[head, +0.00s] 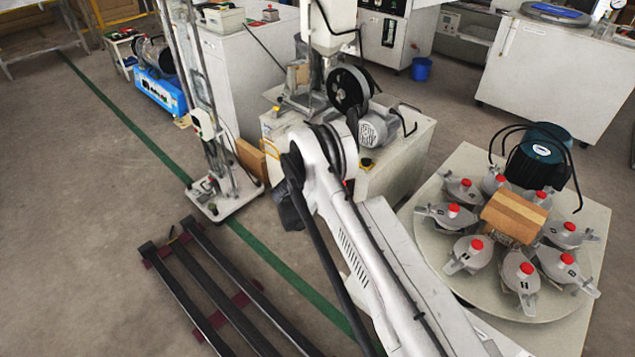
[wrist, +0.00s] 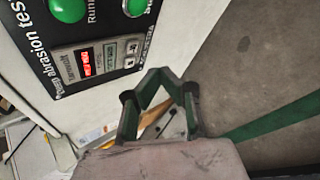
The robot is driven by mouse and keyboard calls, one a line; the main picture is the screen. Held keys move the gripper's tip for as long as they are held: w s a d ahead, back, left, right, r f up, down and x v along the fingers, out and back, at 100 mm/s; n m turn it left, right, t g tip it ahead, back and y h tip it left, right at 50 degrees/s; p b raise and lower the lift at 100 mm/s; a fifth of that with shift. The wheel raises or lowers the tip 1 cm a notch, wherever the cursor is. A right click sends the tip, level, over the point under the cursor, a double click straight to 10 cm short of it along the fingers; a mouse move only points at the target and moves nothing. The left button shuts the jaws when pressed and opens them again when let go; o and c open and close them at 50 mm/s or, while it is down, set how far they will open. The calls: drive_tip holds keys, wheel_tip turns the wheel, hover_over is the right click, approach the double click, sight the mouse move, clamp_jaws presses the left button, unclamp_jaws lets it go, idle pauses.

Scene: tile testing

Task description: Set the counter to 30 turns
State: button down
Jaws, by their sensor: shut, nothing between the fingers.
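The counter (wrist: 85,64) is a small lit display with red digits on a dark control panel (wrist: 100,66) in the wrist view. Its digits are too small to read surely. Small buttons (wrist: 131,55) sit to its right on the same panel. Two round green buttons, one left (wrist: 68,8) and one right (wrist: 136,6), are above it. My gripper (wrist: 160,74) is shut and empty, its dark fingers meeting right of and slightly below the display. I cannot tell whether it touches the panel. In the head view my arm hides the panel.
In the head view, a white machine cabinet (head: 405,150) with a black wheel (head: 348,90) stands beyond my arm. A round turntable (head: 450,255) with several red-capped pots is at right. Black bars (head: 205,285) lie on the floor at left. Open floor (head: 90,190) lies farther left.

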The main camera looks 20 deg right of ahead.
drive_tip(key=shift+w+d, duration=0.4)
drive_tip(key=shift+d, duration=0.2)
drive_tip(key=shift+w+d, duration=0.35)
drive_tip(key=shift+d, duration=0.2)
drive_tip(key=shift+d, duration=0.15)
idle(0.6)
drive_tip(key=shift+w+d, duration=0.2)
drive_tip(key=shift+d, duration=0.05)
drive_tip(key=shift+w+d, duration=0.2)
drive_tip(key=shift+d, duration=0.05)
idle(0.8)
drive_tip(key=shift+s+a, duration=0.1)
drive_tip(key=shift+a, duration=0.05)
drive_tip(key=shift+s+a, duration=0.3)
drive_tip(key=shift+a, duration=0.2)
drive_tip(key=shift+a, duration=0.1)
drive_tip(key=shift+s+a, duration=0.7)
drive_tip(key=shift+a, duration=0.35)
drive_tip(key=shift+s+a, duration=0.65)
drive_tip(key=shift+a, duration=0.35)
